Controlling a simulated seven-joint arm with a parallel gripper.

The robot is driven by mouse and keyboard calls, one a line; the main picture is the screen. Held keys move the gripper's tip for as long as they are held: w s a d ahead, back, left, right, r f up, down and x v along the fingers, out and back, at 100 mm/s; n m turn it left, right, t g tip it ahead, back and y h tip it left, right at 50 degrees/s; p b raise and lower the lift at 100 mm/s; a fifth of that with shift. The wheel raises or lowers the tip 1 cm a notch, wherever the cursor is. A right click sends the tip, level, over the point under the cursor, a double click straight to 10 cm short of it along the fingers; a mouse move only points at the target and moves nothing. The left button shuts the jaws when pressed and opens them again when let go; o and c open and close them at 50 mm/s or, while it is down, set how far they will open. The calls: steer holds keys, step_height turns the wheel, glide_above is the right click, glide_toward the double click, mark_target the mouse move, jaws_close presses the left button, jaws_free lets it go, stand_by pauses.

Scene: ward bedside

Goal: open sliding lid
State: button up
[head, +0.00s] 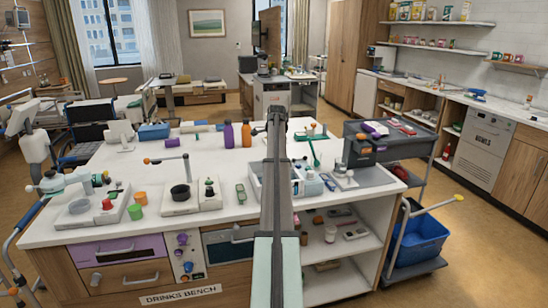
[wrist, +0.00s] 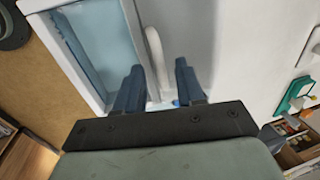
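In the wrist view a white box (wrist: 63,50) with a pale blue recessed panel (wrist: 103,42) fills the upper left. An upright white handle-like bar (wrist: 154,52) stands at its right side. My gripper (wrist: 158,78) has its two dark blue fingers apart, with the lower part of this bar showing in the gap between them. I cannot tell whether either finger touches the bar. In the head view a white box (head: 256,191) stands near the front edge of the bench, partly behind my arm. My fingers cannot be made out there.
A dark trolley (head: 400,150) stands at the right.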

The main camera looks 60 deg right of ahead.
step_height(320, 180, up, 13)
steer(key=s+a, duration=0.1)
steer(key=s, duration=0.1)
steer(key=shift+a+r, duration=0.2)
steer(key=shift+a, duration=0.2)
steer(key=shift+w, duration=0.1)
stand_by(0.3)
